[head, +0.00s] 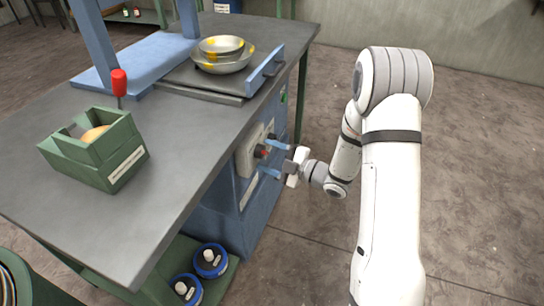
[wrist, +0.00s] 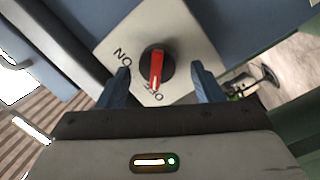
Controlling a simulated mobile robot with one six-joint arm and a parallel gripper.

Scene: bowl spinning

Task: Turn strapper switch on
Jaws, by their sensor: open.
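The strapper switch is a round black knob with a red handle (wrist: 157,68) on a light grey plate (wrist: 118,33) marked ON and OFF. In the wrist view the red handle's lower end points toward the OFF label. My gripper (wrist: 163,85) is open, its two blue fingers on either side of the knob and apart from it in the picture. In the head view my gripper (head: 274,159) is level with the switch plate (head: 248,153) on the side of the blue cabinet below the table. The knob is partly hidden there by a finger.
The grey table (head: 170,130) carries a green box (head: 110,165), a red-handled tool (head: 119,84), and stacked bowls (head: 222,62) on a plate near a blue handle (head: 265,72). Blue-rimmed round containers (head: 210,260) sit on a low shelf. The floor at right is clear.

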